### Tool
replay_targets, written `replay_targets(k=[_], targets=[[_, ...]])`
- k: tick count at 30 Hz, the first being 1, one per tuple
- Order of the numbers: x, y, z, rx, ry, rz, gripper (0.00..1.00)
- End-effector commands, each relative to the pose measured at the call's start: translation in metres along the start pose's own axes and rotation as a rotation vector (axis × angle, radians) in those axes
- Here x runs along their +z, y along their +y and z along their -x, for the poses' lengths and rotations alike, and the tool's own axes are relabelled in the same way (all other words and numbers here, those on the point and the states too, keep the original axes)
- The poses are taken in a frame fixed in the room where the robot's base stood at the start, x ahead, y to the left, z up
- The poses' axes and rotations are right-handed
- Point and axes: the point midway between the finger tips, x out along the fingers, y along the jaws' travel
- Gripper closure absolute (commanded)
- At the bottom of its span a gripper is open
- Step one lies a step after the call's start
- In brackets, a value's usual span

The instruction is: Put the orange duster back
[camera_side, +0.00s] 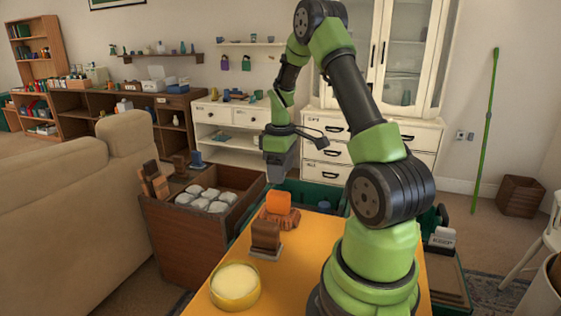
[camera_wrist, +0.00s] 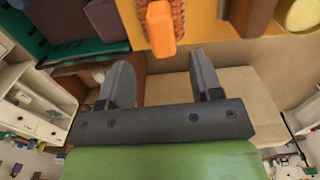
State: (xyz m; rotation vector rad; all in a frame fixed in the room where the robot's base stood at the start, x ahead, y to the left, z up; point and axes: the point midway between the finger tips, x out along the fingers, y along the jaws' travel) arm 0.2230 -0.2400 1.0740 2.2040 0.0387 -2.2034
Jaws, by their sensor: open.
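The orange duster (camera_side: 278,204) stands on the yellow table top (camera_side: 205,300) near its far edge, with an orange block-like handle above a brownish-orange base. In the wrist view its orange handle (camera_wrist: 160,28) is at the top middle, beyond my fingertips. My gripper (camera_side: 279,178) hangs above and close to the duster, pointing down. In the wrist view my gripper (camera_wrist: 162,68) has its two fingers apart with nothing between them. I cannot tell the exact height gap to the duster.
A brown block on a grey base (camera_side: 265,237) stands in front of the duster. A yellow bowl (camera_side: 236,300) is nearer. A brown crate (camera_side: 165,245) with several white bundles stands left, a green crate (camera_side: 335,193) behind. A beige sofa (camera_side: 70,210) is far left.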

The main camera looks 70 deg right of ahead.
Motion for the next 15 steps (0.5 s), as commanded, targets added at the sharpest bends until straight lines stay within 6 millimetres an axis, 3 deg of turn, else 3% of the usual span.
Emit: replay_targets(k=[8, 11, 15], targets=[[-0.005, -0.007, 0.036, 0.012, 0.017, -0.005, 0.41], [-0.015, -0.030, 0.061, 0.035, 0.062, -0.032, 0.41], [-0.026, -0.088, 0.111, 0.059, 0.182, -0.102, 0.41]])
